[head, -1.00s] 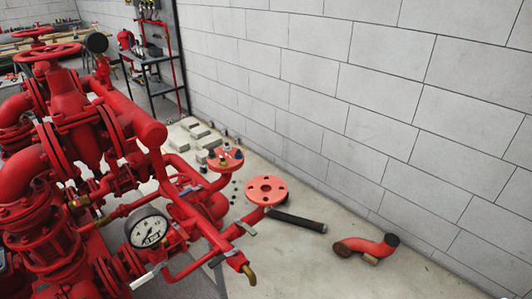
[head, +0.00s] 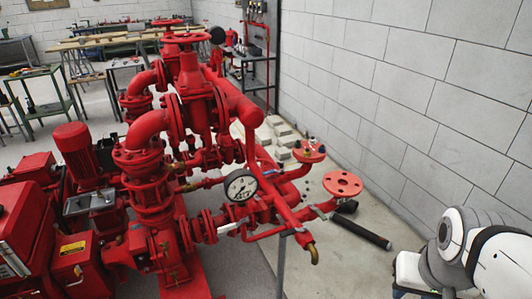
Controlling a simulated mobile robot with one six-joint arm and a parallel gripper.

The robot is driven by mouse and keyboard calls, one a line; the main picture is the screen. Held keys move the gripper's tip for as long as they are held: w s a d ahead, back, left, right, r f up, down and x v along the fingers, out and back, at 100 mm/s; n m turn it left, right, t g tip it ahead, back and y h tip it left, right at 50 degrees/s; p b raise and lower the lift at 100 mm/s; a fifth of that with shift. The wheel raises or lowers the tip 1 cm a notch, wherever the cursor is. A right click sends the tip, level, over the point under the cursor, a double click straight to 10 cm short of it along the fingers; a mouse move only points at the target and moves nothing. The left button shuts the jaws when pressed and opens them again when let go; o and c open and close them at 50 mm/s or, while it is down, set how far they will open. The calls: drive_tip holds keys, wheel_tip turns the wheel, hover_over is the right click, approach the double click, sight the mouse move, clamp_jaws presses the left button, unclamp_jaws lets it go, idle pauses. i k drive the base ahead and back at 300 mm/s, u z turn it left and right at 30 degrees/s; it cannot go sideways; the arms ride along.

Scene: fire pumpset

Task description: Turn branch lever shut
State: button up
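The red pumpset (head: 150,190) fills the left and middle of the head view. A small pale lever (head: 229,230) sticks out from the low pipework below the round gauge (head: 241,186). I cannot tell for certain whether this is the branch lever, nor how its valve is set. A thin red branch pipe ends in a brass outlet (head: 313,254) at the front right. White and dark parts of my arm show at the lower right, apart from the pumpset. No gripper fingers are visible.
A grey post (head: 281,265) stands below the branch pipe. A block wall (head: 430,100) bounds the right. Floor is clear between post and arm.

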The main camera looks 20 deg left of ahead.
sight(270, 172)
drive_tip(key=u, duration=0.85)
drive_tip(key=i, duration=1)
drive_tip(key=z, duration=0.7)
drive_tip(key=k, duration=1.35)
drive_tip(key=u, duration=0.45)
drive_tip(key=i, duration=0.9)
